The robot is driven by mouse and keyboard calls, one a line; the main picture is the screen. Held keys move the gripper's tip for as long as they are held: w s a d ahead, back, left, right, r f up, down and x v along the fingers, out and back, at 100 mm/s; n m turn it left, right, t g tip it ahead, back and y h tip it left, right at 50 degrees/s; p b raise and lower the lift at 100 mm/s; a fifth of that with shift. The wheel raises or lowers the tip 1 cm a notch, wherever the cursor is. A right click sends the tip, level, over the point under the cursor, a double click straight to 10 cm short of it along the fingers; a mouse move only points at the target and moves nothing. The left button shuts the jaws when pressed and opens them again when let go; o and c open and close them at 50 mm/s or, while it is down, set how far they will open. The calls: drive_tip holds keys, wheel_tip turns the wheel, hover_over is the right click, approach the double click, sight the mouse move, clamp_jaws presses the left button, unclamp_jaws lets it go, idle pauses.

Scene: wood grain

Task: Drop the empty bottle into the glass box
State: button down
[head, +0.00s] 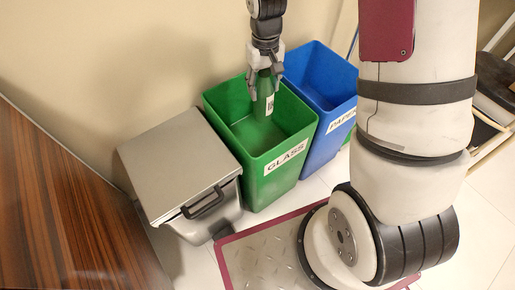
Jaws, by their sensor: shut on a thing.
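In the head view, my gripper (264,92) points down and is shut on a green bottle (262,105) with a pale label. The bottle hangs upright over the opening of the green box marked GLASS (283,163). Its lower end appears at or just below the level of the box's far rim; I cannot tell exactly how deep it is. The part of the box's inside that shows is bare. The gripper's fingers hide part of the bottle's upper body.
A blue box marked PAPER (322,152) stands right beside the green box. A grey lidded bin (180,163) with a black handle stands on its left. A wooden surface (72,215) fills the lower left. A wall is close behind the boxes.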

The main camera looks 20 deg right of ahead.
drive_tip(key=shift+f, duration=0.45)
drive_tip(key=c, duration=0.7)
unclamp_jaws()
drive_tip(key=shift+r, duration=0.1)
wheel_tip(320, 180, up, 12)
drive_tip(key=shift+f, duration=0.1)
